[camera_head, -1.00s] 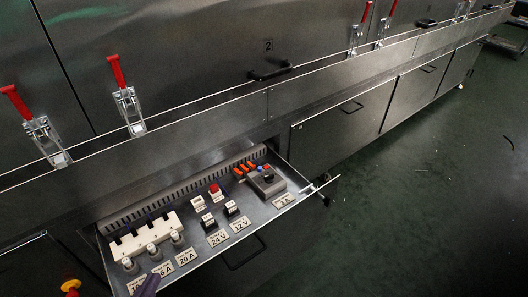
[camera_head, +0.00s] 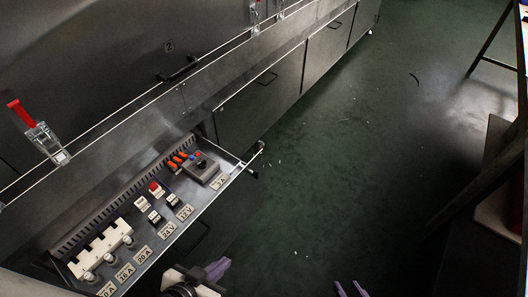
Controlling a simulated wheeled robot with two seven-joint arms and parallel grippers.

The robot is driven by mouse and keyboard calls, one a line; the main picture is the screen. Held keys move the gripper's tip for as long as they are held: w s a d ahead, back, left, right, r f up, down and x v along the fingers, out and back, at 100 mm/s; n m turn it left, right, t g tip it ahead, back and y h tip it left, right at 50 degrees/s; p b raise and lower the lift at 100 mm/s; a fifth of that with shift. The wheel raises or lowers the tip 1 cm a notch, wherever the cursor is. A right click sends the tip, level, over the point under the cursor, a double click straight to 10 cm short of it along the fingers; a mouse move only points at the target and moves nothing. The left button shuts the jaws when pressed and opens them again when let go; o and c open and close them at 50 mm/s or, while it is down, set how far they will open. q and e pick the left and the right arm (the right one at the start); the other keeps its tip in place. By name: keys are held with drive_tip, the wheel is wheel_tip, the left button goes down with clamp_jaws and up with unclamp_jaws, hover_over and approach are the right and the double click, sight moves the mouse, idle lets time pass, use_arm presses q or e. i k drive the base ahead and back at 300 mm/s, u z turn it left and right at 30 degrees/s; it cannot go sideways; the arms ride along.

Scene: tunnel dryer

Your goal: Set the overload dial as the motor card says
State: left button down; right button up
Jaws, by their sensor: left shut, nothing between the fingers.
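No motor card can be made out. My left gripper (camera_head: 220,266), with purple fingers, is shut and empty, in front of the tray and apart from the unit. My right gripper (camera_head: 350,289) shows only two purple fingertips, spread apart, at the bottom edge over the floor.
The tray also holds a white fuse block (camera_head: 102,247), orange connectors (camera_head: 180,158), a red button (camera_head: 154,187), small switches and several labels. The steel dryer wall (camera_head: 100,70) rises behind. A dark table or rack (camera_head: 485,180) stands at right.

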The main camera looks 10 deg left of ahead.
sight(202, 165)
drive_tip(key=z, duration=0.75)
drive_tip(key=i, duration=2.4)
drive_tip(key=u, duration=4.15)
drive_tip(key=i, duration=0.5)
drive_tip(key=z, duration=0.1)
